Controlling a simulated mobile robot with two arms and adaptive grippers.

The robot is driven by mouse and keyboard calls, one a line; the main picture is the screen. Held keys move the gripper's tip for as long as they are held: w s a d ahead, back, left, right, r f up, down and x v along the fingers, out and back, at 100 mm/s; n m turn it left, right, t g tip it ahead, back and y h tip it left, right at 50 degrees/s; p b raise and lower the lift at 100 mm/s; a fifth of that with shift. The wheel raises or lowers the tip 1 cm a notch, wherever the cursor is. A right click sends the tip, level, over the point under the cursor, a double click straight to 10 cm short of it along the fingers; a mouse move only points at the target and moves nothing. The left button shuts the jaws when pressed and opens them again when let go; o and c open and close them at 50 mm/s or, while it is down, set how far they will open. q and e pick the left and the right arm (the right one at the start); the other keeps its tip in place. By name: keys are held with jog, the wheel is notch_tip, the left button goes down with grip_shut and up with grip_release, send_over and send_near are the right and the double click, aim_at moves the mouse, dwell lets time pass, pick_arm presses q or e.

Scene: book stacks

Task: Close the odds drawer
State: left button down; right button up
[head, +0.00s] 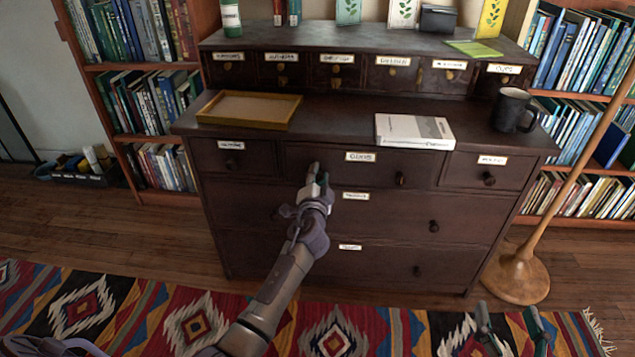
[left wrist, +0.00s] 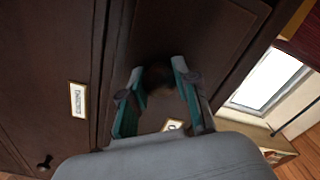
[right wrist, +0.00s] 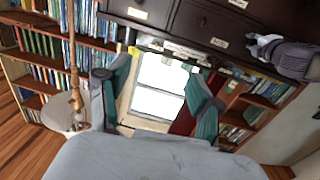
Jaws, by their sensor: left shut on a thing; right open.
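The odds drawer (head: 340,172) is the wide middle drawer in the upper row of the dark wooden cabinet. Its white label (head: 360,157) is at the top, with one round knob (head: 400,179) visible to the right. My left gripper (head: 314,178) is at the left part of this drawer front. In the left wrist view, the left gripper's fingers (left wrist: 160,95) are shut around a round dark knob (left wrist: 160,77). I cannot tell how far the drawer stands out. My right gripper (head: 510,328) is open and empty at the lower right, away from the cabinet.
A shallow wooden tray (head: 249,110), a white book (head: 414,131) and a black mug (head: 513,110) stand on the cabinet top. A wooden stand base (head: 515,277) is at the right. Bookshelves flank the cabinet; a patterned rug (head: 200,325) lies in front.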

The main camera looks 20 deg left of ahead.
pick_arm(q)
jog(key=shift+b+x, duration=0.45)
jog(key=shift+x, duration=0.7)
jog(key=shift+r, duration=0.2)
pick_arm(e)
jog(key=shift+s+a+r+t+y, duration=0.15)
jog(key=shift+r+t+y, duration=0.15)
jog(key=shift+r+t, duration=0.85)
jog(key=shift+s+a+r+t+y, duration=0.25)
jog(key=shift+r+t, duration=0.4)
jog(key=shift+r, duration=0.95)
jog(key=shift+w+d, duration=0.1)
pick_arm(q)
jog(key=c, duration=0.8)
grip_release()
jog(key=shift+w+f, duration=0.1)
jog(key=shift+w, duration=0.1)
pick_arm(e)
jog(key=shift+w+f, duration=0.1)
jog(key=shift+w, duration=0.05)
pick_arm(q)
jog(key=shift+s+f, duration=0.1)
jog(key=shift+s+d, duration=0.15)
jog(key=shift+s, duration=0.2)
jog(key=v, duration=1.1)
